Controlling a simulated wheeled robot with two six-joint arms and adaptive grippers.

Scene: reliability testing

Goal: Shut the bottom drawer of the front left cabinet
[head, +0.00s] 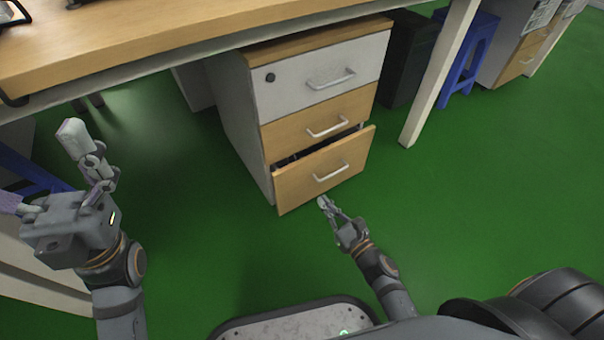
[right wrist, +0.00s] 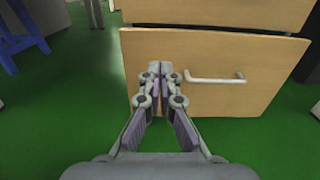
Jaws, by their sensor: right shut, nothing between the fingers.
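The front left cabinet (head: 228,115) stands under the wooden desk. Its bottom drawer (head: 295,184) is pulled part way out, with a dark gap above its wooden front. The drawer's pale handle (head: 331,171) also shows in the right wrist view (right wrist: 215,78). My right gripper (head: 324,203) is shut and empty at the drawer's lower front. In the right wrist view its fingertips (right wrist: 166,70) are over the drawer front, left of the handle; I cannot tell whether they touch. My left gripper (head: 44,166) is open and empty at the far left, away from the cabinet.
The desk top (head: 150,45) overhangs the cabinet. The middle drawer (head: 312,124) and top drawer (head: 330,80) look closed. A white desk leg (head: 437,75), a black bin (head: 408,58) and a blue stool (head: 470,50) stand to the right. The green floor before the cabinet is clear.

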